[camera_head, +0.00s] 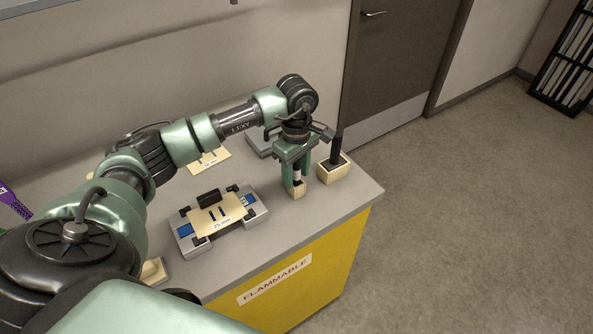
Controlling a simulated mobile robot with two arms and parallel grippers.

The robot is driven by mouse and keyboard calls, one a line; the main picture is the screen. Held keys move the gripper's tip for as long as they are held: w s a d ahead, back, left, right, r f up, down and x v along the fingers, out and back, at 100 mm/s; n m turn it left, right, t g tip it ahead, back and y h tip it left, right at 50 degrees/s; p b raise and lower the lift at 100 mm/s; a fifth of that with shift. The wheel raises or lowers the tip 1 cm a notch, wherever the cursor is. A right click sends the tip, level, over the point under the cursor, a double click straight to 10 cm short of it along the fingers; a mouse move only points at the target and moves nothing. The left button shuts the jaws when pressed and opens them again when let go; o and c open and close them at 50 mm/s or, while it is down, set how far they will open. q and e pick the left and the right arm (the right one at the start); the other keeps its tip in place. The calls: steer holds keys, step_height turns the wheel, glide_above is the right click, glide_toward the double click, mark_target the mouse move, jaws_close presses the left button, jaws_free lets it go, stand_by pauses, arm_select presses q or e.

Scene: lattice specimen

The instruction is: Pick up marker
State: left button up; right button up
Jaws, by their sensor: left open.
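My left gripper (296,177) points down over the right part of the bench, its green fingers open. Between the fingers is a slim upright piece, dark above and pale below, that looks like a marker (297,174). It stands at a small wooden block (298,188) and is partly hidden by the fingers; I cannot tell if they touch it. Just right of the gripper, a thick black upright piece (337,150) stands in a wooden holder (333,173). My right gripper is not in view.
The grey bench top (345,200) has a yellow front labelled FLAMMABLE (275,279). A grey fixture with a tan plate (218,215) lies left of the gripper. A tan card (209,160) and a grey device (258,142) lie behind. The bench's front right corner is clear.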

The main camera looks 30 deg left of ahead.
arm_select(q)
jaws_close()
